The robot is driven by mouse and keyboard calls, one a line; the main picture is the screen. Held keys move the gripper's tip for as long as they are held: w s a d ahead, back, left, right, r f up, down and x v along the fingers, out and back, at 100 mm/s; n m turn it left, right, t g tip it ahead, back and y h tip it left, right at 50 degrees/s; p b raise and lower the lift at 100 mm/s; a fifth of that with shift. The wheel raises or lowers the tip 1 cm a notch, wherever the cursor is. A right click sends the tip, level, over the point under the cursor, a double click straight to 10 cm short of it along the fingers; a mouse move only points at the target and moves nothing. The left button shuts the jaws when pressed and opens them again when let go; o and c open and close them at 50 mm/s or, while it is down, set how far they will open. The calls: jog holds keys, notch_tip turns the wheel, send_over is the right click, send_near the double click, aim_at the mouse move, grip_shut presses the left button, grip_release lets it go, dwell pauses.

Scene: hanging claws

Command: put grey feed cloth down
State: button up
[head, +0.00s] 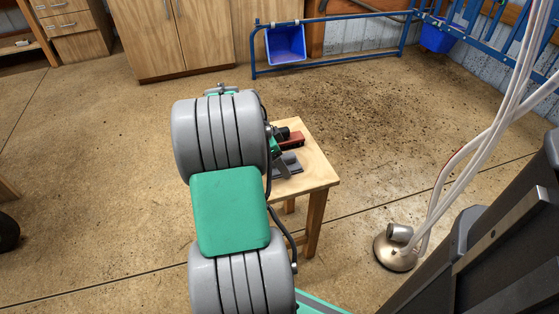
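A small wooden table (318,172) stands just beyond my grey and green arm, which hides its left part. A flat grey piece (289,163), which may be the grey feed cloth, shows at the table top close to the arm; I cannot tell whether it lies on the wood or is held. My gripper is mostly hidden behind the arm links, near the table top. Its fingertips cannot be made out, nor whether they are open or shut.
A red item (292,140) and a dark item are on the table's far side. A round metal base (395,254) with white hoses stands at right. A blue bucket (286,44) hangs on a blue rail behind. Wooden cabinets (180,38) stand at back left. Open floor lies left.

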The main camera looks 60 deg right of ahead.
jog(key=shift+o, duration=0.7)
jog(key=shift+r, duration=0.4)
jog(key=p+v, duration=0.4)
jog(key=v, duration=0.7)
jog(key=w+a+r+n+t, duration=0.1)
jog(key=w+a+n+t, duration=0.1)
jog(key=w+a+n, duration=0.4)
jog(key=w+a+n+t, duration=0.1)
jog(key=w+a+n, duration=0.3)
jog(key=a, duration=0.5)
jog(key=w+a+n+t, duration=0.1)
jog(key=w+a+n, duration=0.1)
jog(key=a+n, duration=0.55)
jog(key=s+a+f+n+y, duration=0.1)
jog(key=a+n, duration=0.3)
jog(key=a, duration=0.5)
jog(key=s+a+f+n+t+y, duration=0.1)
jog(key=a+n, duration=0.4)
jog(key=a, duration=0.5)
jog(key=s+y, duration=0.1)
jog(key=s, duration=0.1)
jog(key=shift+s+f, duration=0.25)
jog(key=shift+s, duration=0.1)
